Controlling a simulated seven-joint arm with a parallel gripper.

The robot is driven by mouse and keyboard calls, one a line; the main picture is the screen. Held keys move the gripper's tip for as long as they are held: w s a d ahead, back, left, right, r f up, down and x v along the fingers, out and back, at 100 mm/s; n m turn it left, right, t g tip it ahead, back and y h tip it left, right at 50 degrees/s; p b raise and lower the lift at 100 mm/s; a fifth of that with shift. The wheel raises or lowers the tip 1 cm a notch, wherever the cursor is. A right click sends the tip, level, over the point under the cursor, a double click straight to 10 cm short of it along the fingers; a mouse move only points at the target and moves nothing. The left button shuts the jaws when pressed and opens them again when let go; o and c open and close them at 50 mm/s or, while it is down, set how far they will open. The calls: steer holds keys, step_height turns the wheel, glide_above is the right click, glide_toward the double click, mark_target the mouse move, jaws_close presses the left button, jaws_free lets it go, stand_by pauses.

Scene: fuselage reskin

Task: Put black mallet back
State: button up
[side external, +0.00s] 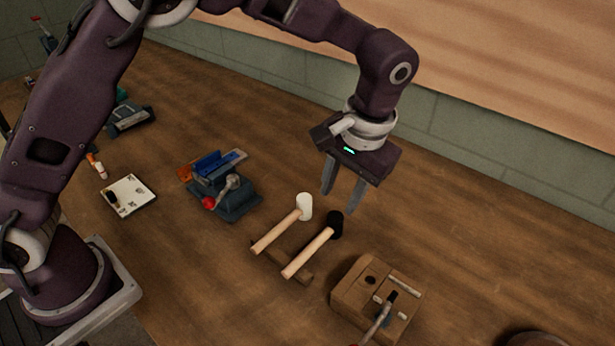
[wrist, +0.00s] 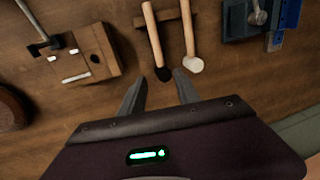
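The black mallet (side external: 318,246) has a black head and a light wooden handle. It lies beside the white mallet (side external: 288,222), with both handles across a low wooden rest (side external: 303,273). In the wrist view the black mallet (wrist: 153,42) is left of the white mallet (wrist: 181,35), and its head is just beyond my fingertips. My gripper (side external: 341,203) points down above the table near the mallet heads. Its two fingers are apart with nothing between them, also in the wrist view (wrist: 160,82).
A wooden block (side external: 376,300) with holes and tools stands right of the mallets. A blue-grey vise (side external: 226,190) stands to their left. A white card or box (side external: 128,195) lies farther left. The table behind and right of my gripper is clear up to the wall.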

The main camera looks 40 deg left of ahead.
steer(key=s+a+r+t+h, duration=0.1)
steer(key=s+a+r, duration=0.35)
steer(key=r, duration=0.25)
steer(key=s+a+r+t+h, duration=0.1)
steer(key=s+a+r, duration=0.3)
steer(key=a+r, duration=0.2)
steer(key=s+a+t, duration=0.2)
steer(key=s+a, duration=0.1)
steer(key=s, duration=0.4)
steer(key=s+a+t, duration=0.1)
steer(key=s+a, duration=0.2)
steer(key=s, duration=0.5)
steer(key=shift+s+t, duration=0.2)
steer(key=shift+t, duration=0.2)
steer(key=shift+r, duration=0.15)
steer(key=shift+c, duration=0.2)
